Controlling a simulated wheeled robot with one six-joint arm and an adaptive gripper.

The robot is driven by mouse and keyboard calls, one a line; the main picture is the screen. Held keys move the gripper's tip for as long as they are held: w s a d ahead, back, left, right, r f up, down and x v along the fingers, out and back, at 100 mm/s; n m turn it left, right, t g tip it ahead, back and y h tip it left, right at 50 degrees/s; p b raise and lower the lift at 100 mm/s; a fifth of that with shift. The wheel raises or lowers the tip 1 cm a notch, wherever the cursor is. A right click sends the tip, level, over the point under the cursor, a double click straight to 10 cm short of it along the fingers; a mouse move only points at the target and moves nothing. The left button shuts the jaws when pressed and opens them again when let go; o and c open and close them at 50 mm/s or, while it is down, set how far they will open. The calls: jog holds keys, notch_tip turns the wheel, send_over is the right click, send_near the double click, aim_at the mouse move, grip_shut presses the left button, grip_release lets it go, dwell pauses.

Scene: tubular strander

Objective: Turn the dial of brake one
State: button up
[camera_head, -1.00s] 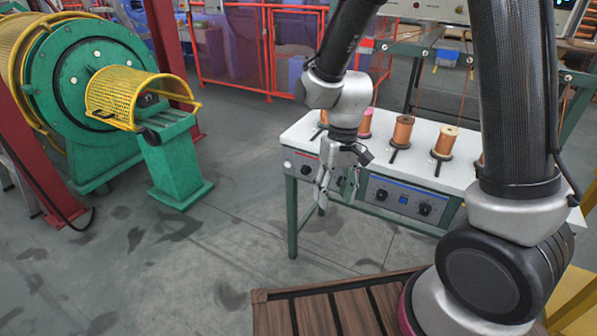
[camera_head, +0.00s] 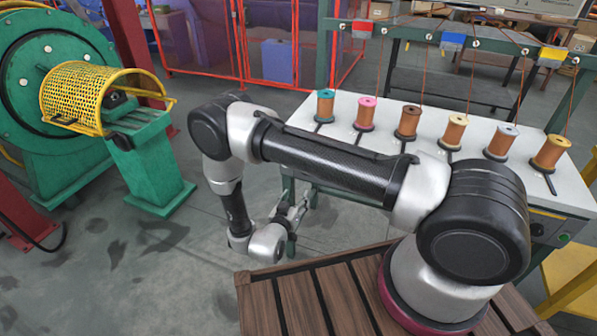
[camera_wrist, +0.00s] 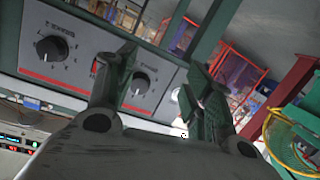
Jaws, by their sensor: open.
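In the wrist view a grey panel (camera_wrist: 85,22) with a red stripe carries two black dials with scale marks. One dial (camera_wrist: 140,83) shows between the fingers of my gripper (camera_wrist: 160,82), beyond the fingertips and apart from them as far as I can see. The other dial (camera_wrist: 52,48) sits to the left, outside the fingers. Which dial is brake one I cannot read. My gripper is open and empty. In the head view my gripper (camera_head: 291,213) is by the left end of the white table (camera_head: 340,118); my arm hides most of the table's front.
Copper spools (camera_head: 366,113) stand in a row on the table, with wires rising to a green frame (camera_head: 420,35). A green table leg (camera_head: 291,190) is close to my gripper. A green machine with a yellow mesh guard (camera_head: 90,95) is at left. Open floor lies between.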

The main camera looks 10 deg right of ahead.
jog(key=w+d+r+t+h, duration=0.1)
jog(key=w+d+r, duration=0.3)
jog(key=w+d, duration=0.1)
jog(key=shift+w+r+t, duration=0.3)
jog(key=shift+w, duration=0.4)
jog(key=c, duration=1)
